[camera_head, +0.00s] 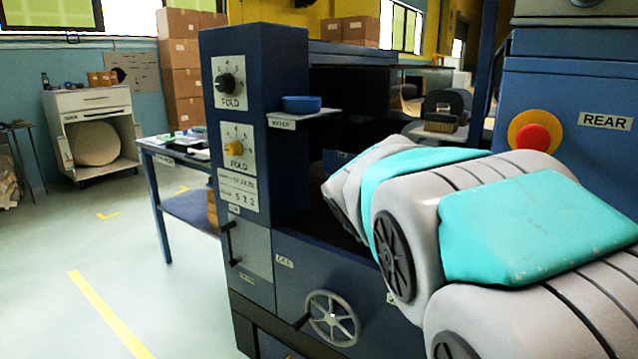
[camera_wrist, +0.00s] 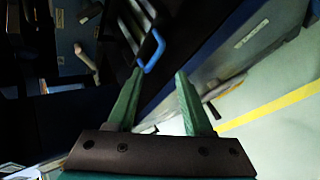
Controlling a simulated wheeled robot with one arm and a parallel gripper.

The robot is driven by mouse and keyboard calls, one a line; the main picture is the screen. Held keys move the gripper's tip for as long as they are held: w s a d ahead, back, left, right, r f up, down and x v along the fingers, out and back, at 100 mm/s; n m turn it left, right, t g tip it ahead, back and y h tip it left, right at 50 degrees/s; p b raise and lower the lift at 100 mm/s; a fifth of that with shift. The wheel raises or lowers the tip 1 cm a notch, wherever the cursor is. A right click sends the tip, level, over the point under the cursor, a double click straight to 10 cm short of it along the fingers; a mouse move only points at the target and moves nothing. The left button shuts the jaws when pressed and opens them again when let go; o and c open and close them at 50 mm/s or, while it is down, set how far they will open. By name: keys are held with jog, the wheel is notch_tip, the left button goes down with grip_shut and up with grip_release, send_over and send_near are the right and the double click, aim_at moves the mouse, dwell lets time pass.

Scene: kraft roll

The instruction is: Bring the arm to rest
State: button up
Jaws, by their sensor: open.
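My gripper (camera_wrist: 158,74) shows in the wrist view with its two green fingers spread apart. Nothing is between the fingers. My white and turquoise arm reaches in from the right in the head view, in front of the blue machine (camera_head: 255,62). My gripper is not visible there; it is hidden beyond the arm's far end. In the wrist view, a bright blue bent bar (camera_wrist: 154,52) lies beyond the fingertips, apart from them as far as I can tell.
The machine carries two fold knobs, a small shelf with a blue round item (camera_head: 301,104), a spoked handwheel (camera_head: 332,317) and a red button (camera_head: 535,138). A blue side table (camera_head: 187,207) stands left of it. Floor is open at the left, with a yellow line (camera_head: 108,312).

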jog(key=s+d+f+m+g, duration=0.3)
jog(key=s+f+m, duration=0.15)
jog(key=s, duration=0.45)
jog(key=s+d+f+m+g, duration=0.2)
jog(key=s+f+m, duration=0.25)
jog(key=s, duration=0.55)
jog(key=s+d+f+m+g, duration=0.35)
jog(key=s+f, duration=0.25)
jog(key=s, duration=0.3)
jog(key=s+a+f+m+g+y, duration=0.1)
jog(key=s+m, duration=0.1)
jog(key=s, duration=0.4)
jog(key=s+a+f+m+g+y, duration=0.1)
jog(key=s+a+f+m+g, duration=0.1)
jog(key=s, duration=0.5)
jog(key=shift+s+a+f+m, duration=0.15)
jog(key=shift+s+a+m, duration=0.15)
jog(key=shift+m, duration=0.15)
jog(key=shift+d, duration=0.15)
